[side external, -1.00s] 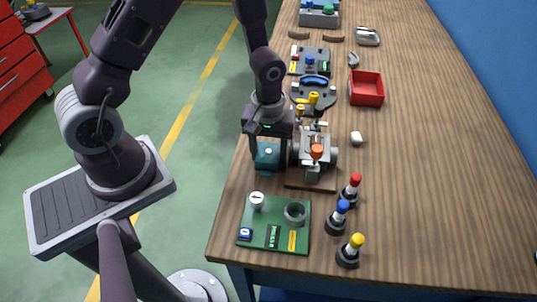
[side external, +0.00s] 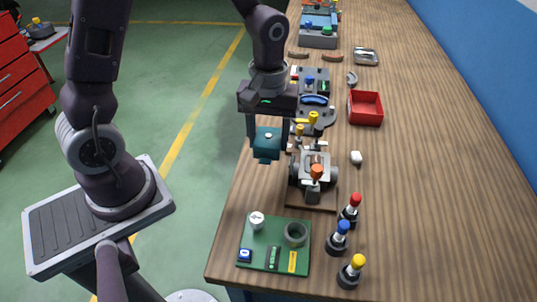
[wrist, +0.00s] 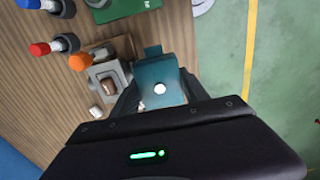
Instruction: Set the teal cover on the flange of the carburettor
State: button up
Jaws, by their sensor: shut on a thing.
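The teal cover (side external: 267,141) is a boxy piece with a white dot on top. My gripper (side external: 267,135) is shut on it and holds it raised, left of and above the carburettor. The cover also shows between the fingers in the wrist view (wrist: 160,82). The carburettor (side external: 317,165) is a grey metal body on a brown wooden board, with an orange-capped part at its front. In the wrist view the carburettor (wrist: 108,78) lies just left of the cover, with its square top face showing. The cover and the carburettor look apart.
A green board (side external: 270,262) with a dial and a ring lies in front. Red (side external: 353,206), blue (side external: 341,232) and yellow (side external: 355,265) capped tools stand at the front right. A red tray (side external: 365,108) and a small white object (side external: 356,157) lie behind. The table's right side is clear.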

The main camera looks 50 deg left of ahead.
notch_tip(320, 180, up, 8)
jog(key=shift+r, duration=0.1)
jog(key=w+d, duration=0.7)
jog(key=w, duration=0.1)
send_over(316, 159)
notch_tip(316, 159, down, 5)
jog(key=shift+r, duration=0.1)
jog(key=shift+f, duration=3.5)
jog(key=shift+f, duration=0.4)
jog(key=o, duration=1.9)
